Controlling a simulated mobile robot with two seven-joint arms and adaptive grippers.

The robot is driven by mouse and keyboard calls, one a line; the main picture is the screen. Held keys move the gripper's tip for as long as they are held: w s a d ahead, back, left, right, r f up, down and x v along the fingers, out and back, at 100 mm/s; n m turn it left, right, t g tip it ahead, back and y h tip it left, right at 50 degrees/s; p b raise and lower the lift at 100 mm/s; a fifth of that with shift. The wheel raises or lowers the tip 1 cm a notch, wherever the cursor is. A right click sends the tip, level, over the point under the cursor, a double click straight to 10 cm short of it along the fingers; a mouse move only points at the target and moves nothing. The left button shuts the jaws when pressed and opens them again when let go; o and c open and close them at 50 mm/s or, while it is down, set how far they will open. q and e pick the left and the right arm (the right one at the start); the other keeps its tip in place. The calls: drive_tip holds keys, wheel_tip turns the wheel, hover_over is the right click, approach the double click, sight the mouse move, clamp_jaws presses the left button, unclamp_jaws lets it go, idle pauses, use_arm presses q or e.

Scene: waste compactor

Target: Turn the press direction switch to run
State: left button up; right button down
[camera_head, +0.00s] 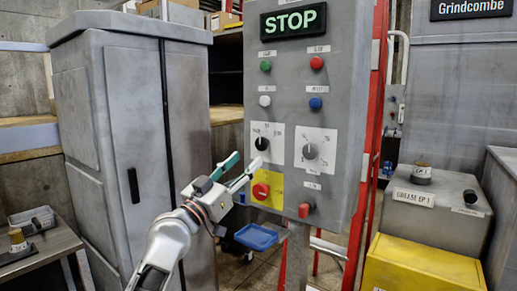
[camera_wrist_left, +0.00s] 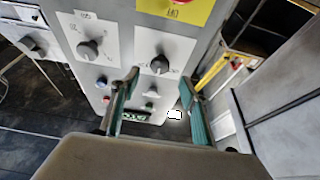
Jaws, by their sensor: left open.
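The control panel (camera_head: 285,100) carries two rotary switches on white plates. The left switch (camera_head: 261,143) has a black knob. The right switch (camera_head: 310,151) has a dark grey knob. The labels are too small to read, so I cannot tell which is the press direction switch or its setting. My left gripper (camera_head: 245,162) is open and empty, just below and in front of the left switch. In the left wrist view, turned upside down, that switch's knob (camera_wrist_left: 159,64) shows between the fingertips (camera_wrist_left: 161,77), apparently untouched. My right gripper is out of view.
A lit STOP display (camera_head: 293,21) tops the panel, above several coloured buttons. A red emergency button (camera_head: 261,190) on a yellow plate sits close below my left gripper. A red knob (camera_head: 305,210) is lower right. A grey cabinet (camera_head: 135,140) stands left of the panel.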

sight(260, 145)
use_arm(q)
drive_tip(key=x, duration=0.6)
drive_tip(key=shift+w+d+r+b, duration=0.1)
drive_tip(key=shift+w+r+b, duration=0.1)
drive_tip(key=shift+w+b, duration=0.1)
drive_tip(key=shift+w+d+r, duration=0.2)
drive_tip(key=shift+w+d, duration=0.1)
drive_tip(key=shift+w, duration=0.05)
